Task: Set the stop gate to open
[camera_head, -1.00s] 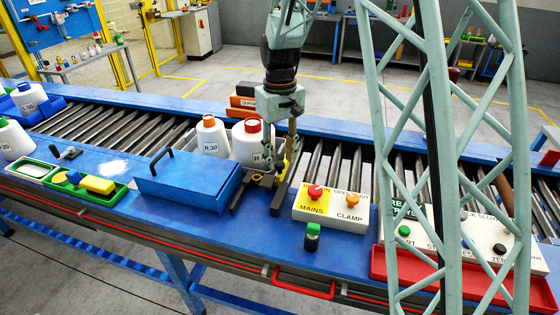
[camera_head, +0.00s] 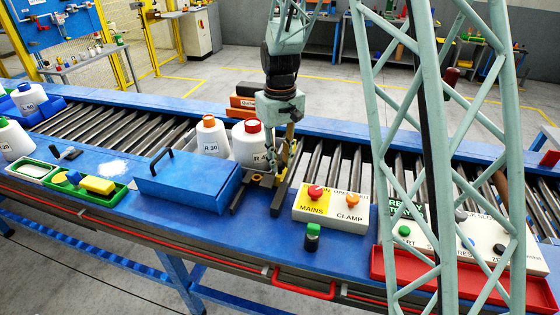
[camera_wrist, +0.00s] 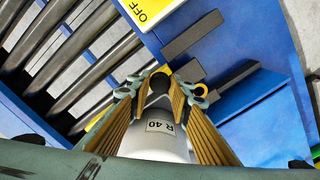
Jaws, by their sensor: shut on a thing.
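The stop gate (camera_head: 279,197) sits on the blue bench edge between the blue lidded box and the control box, with dark bars and a small base. In the wrist view two dark bars (camera_wrist: 192,35) show beyond my fingertips. My gripper (camera_head: 284,166) is low over this spot, just right of bobbin R 40. In the wrist view my gripper (camera_wrist: 160,84) is shut on a small black knob (camera_wrist: 158,82) with yellow behind it, apparently the gate's handle. The fingers hide much of the knob and its mount.
Bobbin R 40 (camera_head: 247,142) stands close to the left of my gripper, with bobbin R 30 (camera_head: 212,138) beside it. The blue box (camera_head: 188,180) is at left front. The control box (camera_head: 332,208) with red and orange buttons is at right. Rollers run behind.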

